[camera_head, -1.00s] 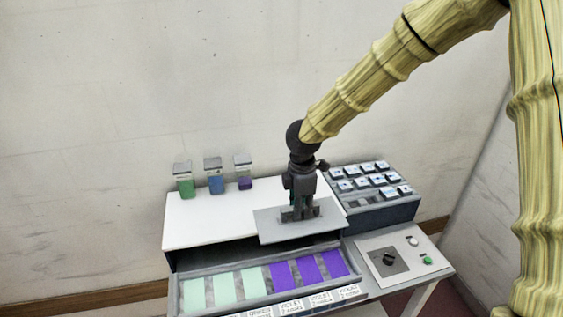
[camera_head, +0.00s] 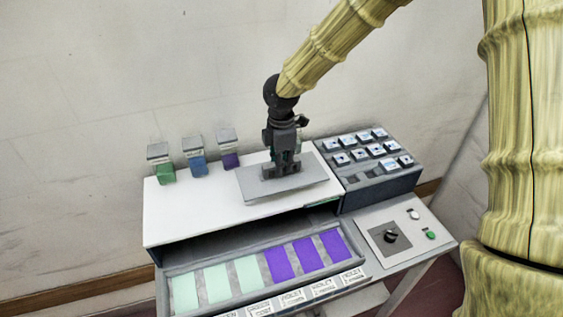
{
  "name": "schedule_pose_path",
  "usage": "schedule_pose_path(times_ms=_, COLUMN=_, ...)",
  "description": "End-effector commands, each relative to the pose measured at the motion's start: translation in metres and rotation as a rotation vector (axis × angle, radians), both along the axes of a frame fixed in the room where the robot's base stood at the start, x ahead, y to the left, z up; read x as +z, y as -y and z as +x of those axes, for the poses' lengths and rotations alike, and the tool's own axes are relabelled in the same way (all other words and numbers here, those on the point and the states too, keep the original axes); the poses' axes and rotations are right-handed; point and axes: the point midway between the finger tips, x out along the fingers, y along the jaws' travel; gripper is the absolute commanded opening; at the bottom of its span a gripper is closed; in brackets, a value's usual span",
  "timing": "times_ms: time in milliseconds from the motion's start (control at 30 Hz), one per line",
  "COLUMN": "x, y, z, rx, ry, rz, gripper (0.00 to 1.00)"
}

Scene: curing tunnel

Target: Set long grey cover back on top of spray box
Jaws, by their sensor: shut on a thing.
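The long grey cover (camera_head: 310,190) is a flat, thin plate. My gripper (camera_head: 282,168) points down and is shut on the raised part at the middle of the cover, which its fingers largely hide.
Green (camera_head: 163,173), blue (camera_head: 197,165) and purple (camera_head: 230,160) jars stand along the back. An open drawer (camera_head: 240,268) holds mint and violet panels. A rack of labelled blocks (camera_head: 362,158) stands close on the right, above a knob panel (camera_head: 388,240).

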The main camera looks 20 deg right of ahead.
Motion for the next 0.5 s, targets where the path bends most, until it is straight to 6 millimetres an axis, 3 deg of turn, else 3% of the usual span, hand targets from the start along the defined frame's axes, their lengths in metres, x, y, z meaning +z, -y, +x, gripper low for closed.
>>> schedule_pose_path(times_ms=500, x=-0.037, y=0.000, z=0.000, rx=-0.001, ry=-0.001, rz=0.000, gripper=0.00)
